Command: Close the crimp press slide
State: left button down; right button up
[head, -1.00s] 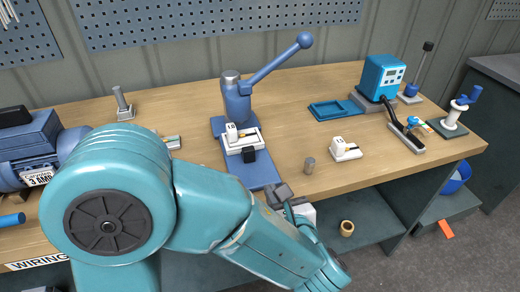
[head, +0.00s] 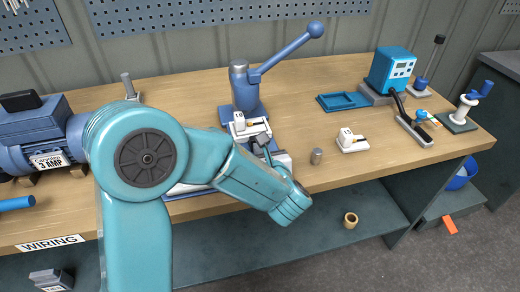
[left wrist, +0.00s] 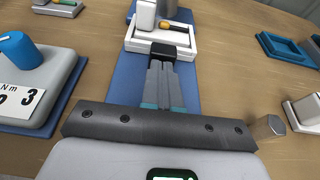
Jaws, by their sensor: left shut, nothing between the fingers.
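The blue crimp press (head: 244,92) stands on the bench, its long lever raised to the right. Its white slide (head: 264,127) sticks out at the front, carrying a small white part and an orange-tipped piece. In the left wrist view the slide (left wrist: 131,42) lies straight ahead, with its black handle (left wrist: 172,49) toward me. My left gripper (head: 260,143) is shut and empty, its fingertips (left wrist: 167,65) right at the handle's near side. I cannot tell whether they touch it. My right gripper is not in view.
A small grey cylinder (head: 317,156) and a white block fixture (head: 352,141) stand to the right of the press. A blue tray (head: 343,101) lies farther back. In the left wrist view a blue-knobbed device (left wrist: 40,85) is close on the left.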

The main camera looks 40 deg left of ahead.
pick_arm(q)
jog(key=shift+w+f, duration=0.1)
jog(key=shift+w, duration=0.05)
jog(key=shift+w+a+b, duration=0.35)
jog(key=shift+w+a, duration=0.6)
jog(key=shift+a, duration=0.3)
jog(key=shift+d, duration=0.2)
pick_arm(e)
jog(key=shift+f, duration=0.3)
